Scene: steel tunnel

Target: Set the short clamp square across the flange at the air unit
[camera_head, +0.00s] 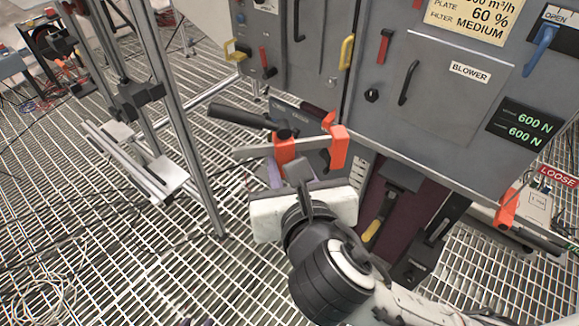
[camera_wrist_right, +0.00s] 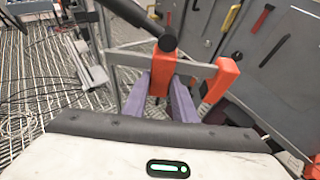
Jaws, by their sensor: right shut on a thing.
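The short clamp has a grey bar (camera_head: 305,143), orange jaws (camera_head: 338,148) and a black handle (camera_head: 237,116). My right gripper (camera_head: 285,172) is shut on its near orange jaw; purple fingers flank that jaw in the right wrist view (camera_wrist_right: 163,88). The bar runs crosswise to the fingers, with the far orange jaw (camera_wrist_right: 221,80) at its right end. The clamp is before the lower left part of the grey air unit (camera_head: 425,110); I cannot tell whether it touches. The flange is not clearly distinguishable.
Another orange clamp part (camera_head: 508,207) is at the unit's lower right edge, near a red LOOSE label (camera_head: 558,176). A metal post frame (camera_head: 180,120) stands left. Yellow (camera_head: 346,52) and red handles stick out from the unit. Cables lie on the grating floor at left.

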